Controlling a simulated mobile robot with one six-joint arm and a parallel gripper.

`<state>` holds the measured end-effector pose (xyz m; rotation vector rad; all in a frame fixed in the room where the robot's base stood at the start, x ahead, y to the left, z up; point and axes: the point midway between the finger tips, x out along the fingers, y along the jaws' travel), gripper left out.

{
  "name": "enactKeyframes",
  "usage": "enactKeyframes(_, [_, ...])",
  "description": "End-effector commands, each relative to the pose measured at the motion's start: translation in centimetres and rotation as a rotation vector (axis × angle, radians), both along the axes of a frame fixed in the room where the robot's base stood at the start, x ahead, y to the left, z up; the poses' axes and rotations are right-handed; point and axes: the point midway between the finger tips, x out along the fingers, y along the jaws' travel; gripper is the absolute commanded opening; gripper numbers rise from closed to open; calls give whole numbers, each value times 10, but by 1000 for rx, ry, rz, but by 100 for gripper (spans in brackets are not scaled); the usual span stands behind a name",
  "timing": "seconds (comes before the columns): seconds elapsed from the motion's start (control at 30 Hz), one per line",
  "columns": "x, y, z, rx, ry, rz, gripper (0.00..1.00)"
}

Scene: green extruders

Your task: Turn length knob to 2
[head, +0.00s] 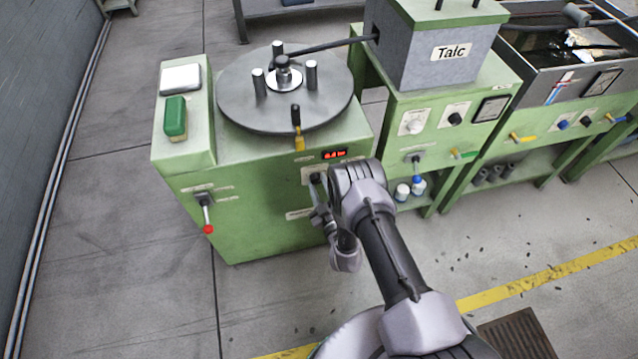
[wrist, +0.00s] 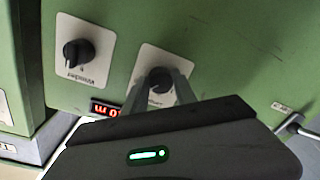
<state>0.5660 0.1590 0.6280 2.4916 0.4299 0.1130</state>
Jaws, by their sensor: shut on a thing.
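A round black knob (wrist: 159,80) sits on a white plate on the green machine front, in the wrist view. My gripper (wrist: 161,86) has its two fingers on either side of this knob and is shut on it. The fingers cover most of the plate's label, so I cannot read its name or the knob's setting. In the head view my gripper (head: 318,186) is at the machine front, just below the red display (head: 335,154). The display also shows in the wrist view (wrist: 105,109), partly hidden and upside down.
A second black knob (wrist: 78,53) on a white plate is beside the held one. A red-tipped lever (head: 206,215) is on the machine's left front. The round turntable (head: 235,95) is on top. The Talc box (head: 425,65) stands at right. Floor at left is clear.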

Motion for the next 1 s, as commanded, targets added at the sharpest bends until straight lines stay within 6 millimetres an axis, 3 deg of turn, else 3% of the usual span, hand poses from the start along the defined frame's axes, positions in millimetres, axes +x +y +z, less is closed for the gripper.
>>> enactKeyframes(1.0, [2, 1, 7, -875, -259, -1, 0])
